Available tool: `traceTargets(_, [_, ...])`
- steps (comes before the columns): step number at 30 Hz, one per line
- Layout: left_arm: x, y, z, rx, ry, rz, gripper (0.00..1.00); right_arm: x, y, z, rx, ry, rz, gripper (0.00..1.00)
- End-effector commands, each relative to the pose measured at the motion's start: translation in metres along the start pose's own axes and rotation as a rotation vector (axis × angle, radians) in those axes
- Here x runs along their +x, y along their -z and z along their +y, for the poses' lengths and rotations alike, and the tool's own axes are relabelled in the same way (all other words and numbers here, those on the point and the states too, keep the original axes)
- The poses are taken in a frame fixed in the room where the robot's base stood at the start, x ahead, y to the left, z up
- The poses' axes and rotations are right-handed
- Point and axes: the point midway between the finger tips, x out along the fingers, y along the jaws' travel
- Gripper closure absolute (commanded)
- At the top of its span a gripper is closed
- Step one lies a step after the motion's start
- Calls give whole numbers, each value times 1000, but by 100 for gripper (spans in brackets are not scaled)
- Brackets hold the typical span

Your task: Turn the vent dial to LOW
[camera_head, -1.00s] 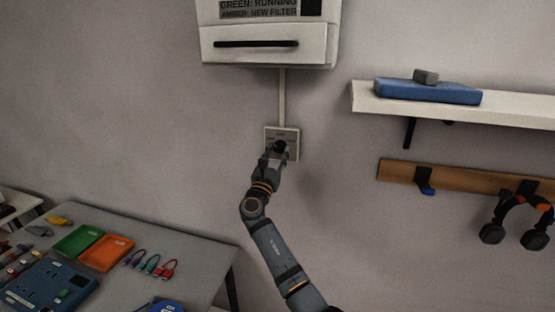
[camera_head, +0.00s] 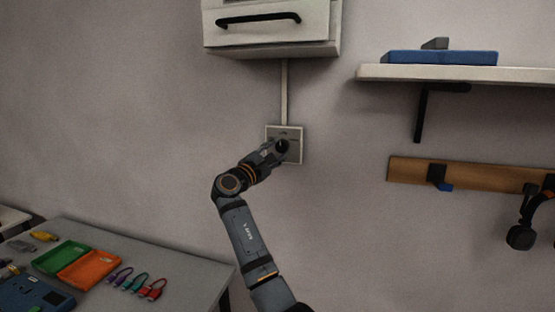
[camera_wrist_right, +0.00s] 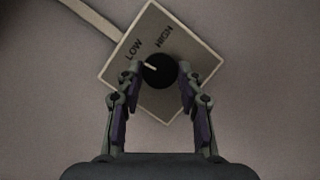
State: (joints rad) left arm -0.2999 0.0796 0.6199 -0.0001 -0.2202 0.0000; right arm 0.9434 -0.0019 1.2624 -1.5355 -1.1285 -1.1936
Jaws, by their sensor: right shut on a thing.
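The vent dial is a round black knob (camera_wrist_right: 160,72) on a pale square wall plate (camera_wrist_right: 187,40) marked LOW and HIGH. Its white pointer line points to the left and slightly up in the right wrist view, on the LOW side. My right gripper (camera_wrist_right: 161,70) is shut on the knob, one finger on each side of it. In the head view the dial (camera_head: 282,146) sits on the plate (camera_head: 297,158), partly covered by my right gripper (camera_head: 277,149). The plate appears tilted in the wrist view. My left gripper is out of view.
A white wall unit (camera_head: 270,38) with a black handle hangs above the plate, joined by a pale conduit (camera_head: 284,90). A shelf (camera_head: 450,73) and a wooden hook rail (camera_head: 410,170) are at right. A table (camera_head: 180,265) with trays and cables stands lower left.

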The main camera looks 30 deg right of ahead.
Motion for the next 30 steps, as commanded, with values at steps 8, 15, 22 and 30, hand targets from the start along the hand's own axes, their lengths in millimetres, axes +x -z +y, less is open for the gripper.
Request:
traceTargets(8, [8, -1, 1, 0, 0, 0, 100, -1, 2, -1, 82, 37, 2, 94])
traceTargets(15, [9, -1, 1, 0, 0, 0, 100, -1, 2, -1, 100, 46, 2, 94])
traceTargets(22, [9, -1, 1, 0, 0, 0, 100, -1, 2, -1, 100, 46, 2, 94])
traceTargets(30, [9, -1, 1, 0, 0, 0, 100, 0, 1, 0, 100, 44, 2, 40])
